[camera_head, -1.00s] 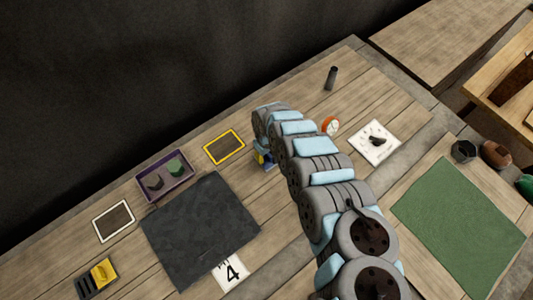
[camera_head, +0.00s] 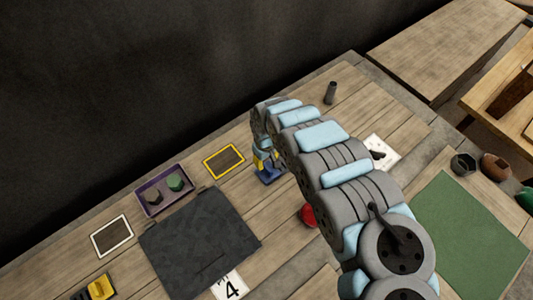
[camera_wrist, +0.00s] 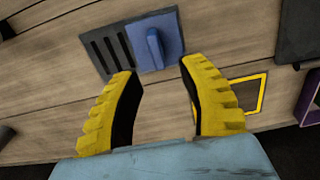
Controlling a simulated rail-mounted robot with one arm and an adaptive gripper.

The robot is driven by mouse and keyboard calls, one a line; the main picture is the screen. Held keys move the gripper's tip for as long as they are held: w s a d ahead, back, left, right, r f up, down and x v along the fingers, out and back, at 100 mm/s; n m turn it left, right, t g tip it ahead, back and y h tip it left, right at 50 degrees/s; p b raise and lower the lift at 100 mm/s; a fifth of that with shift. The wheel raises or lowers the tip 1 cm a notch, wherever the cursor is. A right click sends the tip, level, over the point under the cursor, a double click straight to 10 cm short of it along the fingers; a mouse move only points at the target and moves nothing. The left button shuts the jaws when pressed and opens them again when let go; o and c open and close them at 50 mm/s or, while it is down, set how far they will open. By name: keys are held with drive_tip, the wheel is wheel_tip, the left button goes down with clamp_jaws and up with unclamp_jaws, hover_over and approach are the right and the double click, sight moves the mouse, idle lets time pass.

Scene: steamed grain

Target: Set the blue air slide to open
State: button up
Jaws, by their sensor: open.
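The blue air slide (camera_wrist: 165,38) lies on the wooden bench in the wrist view. Its blue plate carries a raised upright handle (camera_wrist: 154,47). Dark slots in a grey plate (camera_wrist: 106,50) show to the left of the blue plate. My gripper (camera_wrist: 158,69) is open and empty, its yellow fingers on either side of the line to the handle. The handle lies just beyond the fingertips, between them in the picture; contact is not visible. In the head view, the slide (camera_head: 268,178) shows partly below my gripper (camera_head: 262,160), and my arm hides some of it.
A yellow slide (camera_head: 100,288) is at lower left. A dark cylinder (camera_head: 330,93) stands behind.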

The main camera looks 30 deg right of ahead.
sight(267, 168)
wheel_tip(267, 168, up, 5)
drive_tip(key=shift+f, duration=0.2)
idle(0.3)
idle(0.4)
